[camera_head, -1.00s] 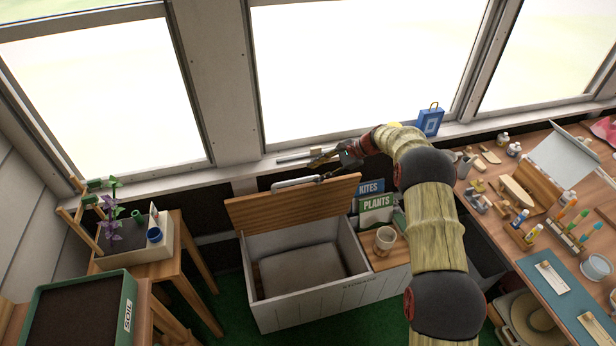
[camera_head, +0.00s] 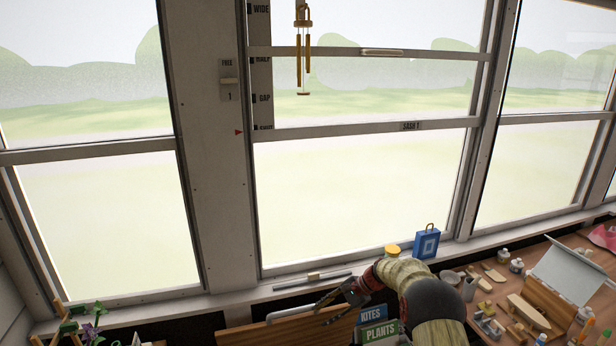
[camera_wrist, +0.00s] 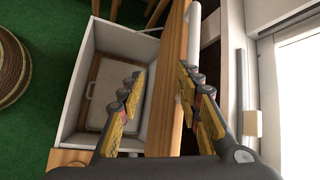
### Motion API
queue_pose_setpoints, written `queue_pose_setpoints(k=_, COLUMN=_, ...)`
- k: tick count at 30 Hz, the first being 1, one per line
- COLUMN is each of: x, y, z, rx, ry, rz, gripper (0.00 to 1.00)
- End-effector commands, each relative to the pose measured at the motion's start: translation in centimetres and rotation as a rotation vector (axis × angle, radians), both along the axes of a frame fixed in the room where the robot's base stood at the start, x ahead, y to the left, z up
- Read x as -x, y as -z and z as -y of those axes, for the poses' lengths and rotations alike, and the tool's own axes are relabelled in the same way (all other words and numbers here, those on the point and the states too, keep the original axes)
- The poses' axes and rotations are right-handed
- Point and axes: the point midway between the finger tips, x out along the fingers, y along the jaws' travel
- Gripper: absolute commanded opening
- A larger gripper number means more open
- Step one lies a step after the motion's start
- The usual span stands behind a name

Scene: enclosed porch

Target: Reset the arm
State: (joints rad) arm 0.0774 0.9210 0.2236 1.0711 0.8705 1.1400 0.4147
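My gripper (camera_head: 334,302) is at the lower middle of the head view, just above the raised wooden lid (camera_head: 290,332) of the storage bench. The open white bench box (camera_wrist: 75,62) lies below, with a pale panel (camera_wrist: 103,95) inside. In the head view the box is out of frame.
The sill holds a yellow-topped item (camera_head: 392,250) and a blue box (camera_head: 427,243) near my arm. A bar (camera_head: 312,280) lies along the sill. A cluttered workbench (camera_head: 510,290) stands at right. A wind chime (camera_head: 303,50) hangs before the window.

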Motion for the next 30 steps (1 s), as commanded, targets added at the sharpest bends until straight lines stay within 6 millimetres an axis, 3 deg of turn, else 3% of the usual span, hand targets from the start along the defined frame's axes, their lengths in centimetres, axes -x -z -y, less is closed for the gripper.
queue_pose_setpoints(k=1, x=1.2, y=1.2, z=0.4, rx=0.023, ry=-0.023, rz=-0.009, gripper=0.35)
queue_pose_setpoints(k=4, x=4.1, y=2.0, z=1.5, rx=0.084, ry=-0.090, rz=-0.007, gripper=0.35)
queue_pose_setpoints(k=11, x=10.1, y=-0.6, z=3.9, rx=0.213, ry=-0.246, rz=0.039, gripper=0.35)
queue_pose_setpoints(k=30, x=29.1, y=-16.4, z=9.9, rx=0.557, ry=-0.654, rz=0.287, gripper=0.35)
